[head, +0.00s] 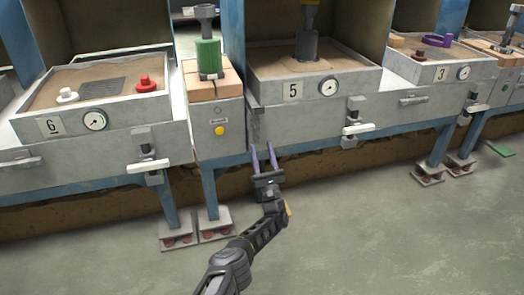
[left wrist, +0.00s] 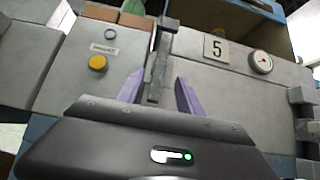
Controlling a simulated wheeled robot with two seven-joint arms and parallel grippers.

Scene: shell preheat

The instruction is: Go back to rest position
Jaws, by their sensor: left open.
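My left gripper (head: 263,158) is open and empty, its two purple fingers pointing up toward the front of station 5 (head: 345,104). In the left wrist view the fingers (left wrist: 160,92) stand on either side of a grey upright handle (left wrist: 158,65) at the left edge of station 5. I cannot tell whether they touch it. The handle also shows in the head view (head: 254,122). My right gripper is in no view.
Station 6 (head: 110,115) stands at the left, with a white and a red knob on its sand. A narrow cabinet (head: 217,145) with a yellow button stands between the stations. Station 3 (head: 430,72) is at the right. The grey floor (head: 380,240) in front is clear.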

